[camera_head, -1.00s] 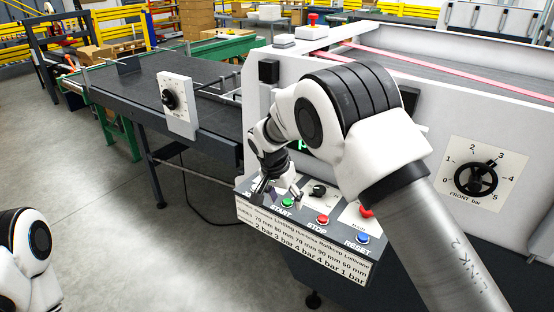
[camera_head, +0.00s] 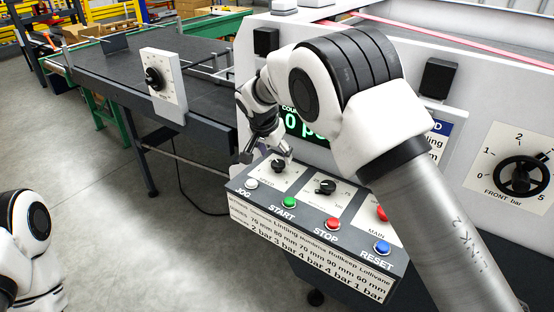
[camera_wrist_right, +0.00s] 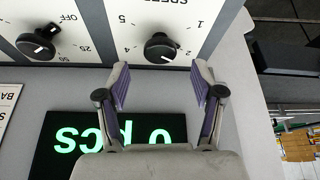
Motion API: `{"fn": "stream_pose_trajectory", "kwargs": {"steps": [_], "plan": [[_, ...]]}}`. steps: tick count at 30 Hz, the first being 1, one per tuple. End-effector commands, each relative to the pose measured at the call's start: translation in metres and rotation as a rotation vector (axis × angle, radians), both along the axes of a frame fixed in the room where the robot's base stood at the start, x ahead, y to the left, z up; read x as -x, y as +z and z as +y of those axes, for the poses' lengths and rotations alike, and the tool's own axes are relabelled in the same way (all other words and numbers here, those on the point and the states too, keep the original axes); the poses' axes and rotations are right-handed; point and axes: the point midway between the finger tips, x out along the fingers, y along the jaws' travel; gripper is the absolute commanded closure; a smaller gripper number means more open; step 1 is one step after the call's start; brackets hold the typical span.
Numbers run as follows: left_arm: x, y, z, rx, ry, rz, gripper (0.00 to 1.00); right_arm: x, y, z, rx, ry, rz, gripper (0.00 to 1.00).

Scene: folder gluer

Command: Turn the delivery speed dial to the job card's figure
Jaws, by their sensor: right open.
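A black knob on a plate marked SPEED (camera_head: 278,166) is on the sloped control panel. In the right wrist view this speed dial (camera_wrist_right: 160,47) appears upside down, with figures around it and a white pointer mark facing the lower edge. My right gripper (camera_head: 266,156) is open just above the speed dial. In the wrist view its two fingers (camera_wrist_right: 160,88) are spread, with the knob beyond their tips and nothing between them. A card with a blue header (camera_head: 441,138), possibly the job card, is partly hidden by my right arm. My left gripper is out of view.
A second knob (camera_head: 325,187) sits beside the speed dial. JOG, START (camera_head: 289,202), STOP (camera_head: 333,224) and RESET (camera_head: 382,247) buttons line the front. A dial plate (camera_head: 173,100) stands at the conveyor. A FRONT bar handwheel (camera_head: 520,176) is at right. A green display (camera_wrist_right: 110,138) adjoins the panel.

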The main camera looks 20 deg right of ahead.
Motion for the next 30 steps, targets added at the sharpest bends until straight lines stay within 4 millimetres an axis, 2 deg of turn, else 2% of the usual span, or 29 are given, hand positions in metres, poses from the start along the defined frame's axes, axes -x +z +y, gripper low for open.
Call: {"fn": "stream_pose_trajectory", "kwargs": {"steps": [6,14,15,17,18,20,30], "plan": [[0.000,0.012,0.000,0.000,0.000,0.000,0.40,-0.009,-0.031,-0.009,-0.001,0.000,0.001,0.33],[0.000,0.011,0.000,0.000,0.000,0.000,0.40,-0.011,-0.037,-0.011,-0.001,0.000,-0.001,0.33],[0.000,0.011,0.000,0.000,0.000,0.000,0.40,-0.011,-0.037,-0.011,-0.001,0.000,-0.001,0.36],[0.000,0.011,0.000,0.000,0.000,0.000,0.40,-0.011,-0.037,-0.011,-0.001,0.000,-0.001,0.58],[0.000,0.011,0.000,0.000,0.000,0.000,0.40,-0.011,-0.037,-0.011,-0.001,0.000,-0.001,0.72],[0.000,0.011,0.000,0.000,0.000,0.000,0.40,-0.011,-0.037,-0.011,-0.001,0.000,-0.001,0.92],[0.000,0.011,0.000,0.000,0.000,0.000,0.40,-0.010,-0.037,-0.011,0.000,0.016,0.001,0.92]]}}
